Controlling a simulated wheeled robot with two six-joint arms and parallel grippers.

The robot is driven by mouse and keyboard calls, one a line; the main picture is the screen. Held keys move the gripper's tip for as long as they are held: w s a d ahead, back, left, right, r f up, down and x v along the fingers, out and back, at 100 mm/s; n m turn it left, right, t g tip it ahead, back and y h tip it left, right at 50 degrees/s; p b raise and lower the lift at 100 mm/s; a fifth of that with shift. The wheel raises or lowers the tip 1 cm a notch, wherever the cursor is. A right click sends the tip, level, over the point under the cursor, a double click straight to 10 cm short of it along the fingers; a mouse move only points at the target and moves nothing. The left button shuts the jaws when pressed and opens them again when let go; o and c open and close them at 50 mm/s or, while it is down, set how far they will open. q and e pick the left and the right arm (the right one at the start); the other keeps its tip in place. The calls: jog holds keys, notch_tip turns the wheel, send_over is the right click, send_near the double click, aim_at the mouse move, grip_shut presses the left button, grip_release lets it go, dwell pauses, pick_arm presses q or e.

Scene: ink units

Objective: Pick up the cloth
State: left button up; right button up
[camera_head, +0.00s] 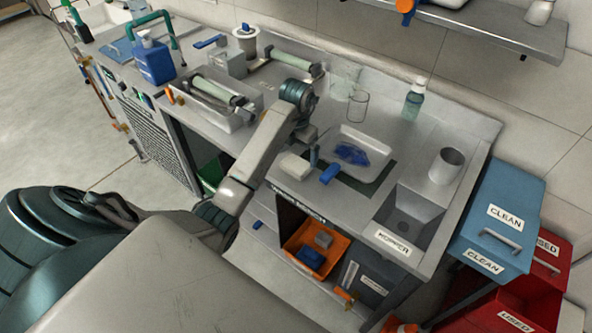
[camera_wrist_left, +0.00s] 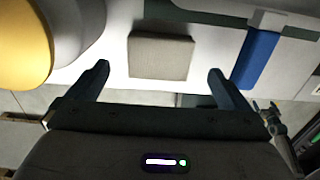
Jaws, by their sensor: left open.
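A pale, flat, square pad (camera_head: 295,165), which looks like a folded cloth, lies on the grey bench near its front edge. In the left wrist view the pad (camera_wrist_left: 162,56) shows between and beyond my fingertips, untouched. My left gripper (camera_head: 306,152) is over the bench just behind the pad, its fingers partly hidden by the wrist. In the left wrist view the gripper (camera_wrist_left: 158,72) is open and empty. A crumpled blue piece (camera_head: 352,154), possibly also cloth, lies in a white tray (camera_head: 377,172). My right gripper is not in view.
A blue-handled tool (camera_head: 330,174) lies right of the pad; it also shows in the left wrist view (camera_wrist_left: 259,58). A clear beaker (camera_head: 358,106) and a bottle (camera_head: 414,100) stand behind. A metal cup (camera_head: 446,165) stands at right. An orange bin (camera_head: 333,246) sits below the bench.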

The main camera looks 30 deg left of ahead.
aim_at(296, 163)
pick_arm(q)
notch_tip(296, 163, down, 5)
jog(key=b, duration=0.3)
jog(key=shift+s, duration=0.1)
jog(key=c, duration=1)
